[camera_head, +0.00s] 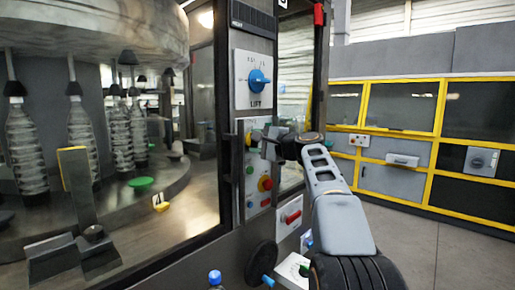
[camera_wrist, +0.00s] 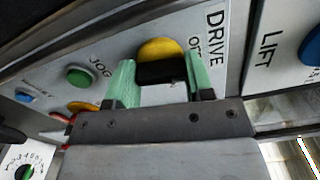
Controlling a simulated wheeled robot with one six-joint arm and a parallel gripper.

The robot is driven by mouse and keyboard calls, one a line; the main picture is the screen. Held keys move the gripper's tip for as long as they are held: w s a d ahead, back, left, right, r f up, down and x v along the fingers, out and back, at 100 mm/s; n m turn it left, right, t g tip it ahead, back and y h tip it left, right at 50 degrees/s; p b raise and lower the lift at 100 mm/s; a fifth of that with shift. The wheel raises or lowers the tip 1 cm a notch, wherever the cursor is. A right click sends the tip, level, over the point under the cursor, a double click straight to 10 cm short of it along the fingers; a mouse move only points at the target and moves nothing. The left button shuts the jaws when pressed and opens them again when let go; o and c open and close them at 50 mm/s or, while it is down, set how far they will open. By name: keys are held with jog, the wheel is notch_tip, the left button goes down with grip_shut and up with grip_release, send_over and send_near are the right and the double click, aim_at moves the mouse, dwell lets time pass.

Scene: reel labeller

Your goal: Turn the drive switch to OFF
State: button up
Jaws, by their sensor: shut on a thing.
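The drive switch (camera_wrist: 160,47) has a round yellow base and a black grip, beside the printed words DRIVE and OFF in the wrist view. My gripper (camera_wrist: 158,78) has its green fingers on both sides of the black grip and is shut on it. The right finger partly covers the OFF print, and I cannot tell exactly which mark the switch points to. In the head view my gripper (camera_head: 270,138) is at the upper part of the control panel (camera_head: 256,205), and the switch is mostly hidden there.
Above the panel is a blue LIFT dial (camera_head: 258,81); a green JOG button (camera_wrist: 79,77) is beside the switch. Below are a red knob (camera_head: 265,184) and a red handle (camera_head: 292,216). Bottles stand behind glass at left. Floor (camera_head: 420,255) is clear at right.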

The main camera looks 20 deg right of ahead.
jog(key=shift+f+n+b, duration=0.1)
jog(key=shift+n+b, duration=0.35)
jog(key=shift+n, duration=0.45)
jog(key=o, duration=0.9)
jog(key=shift+o, duration=0.2)
jog(key=shift+s, duration=0.1)
jog(key=b+v, duration=0.2)
jog(key=v, duration=1.1)
jog(key=shift+s+d, duration=0.2)
jog(key=shift+s, duration=0.1)
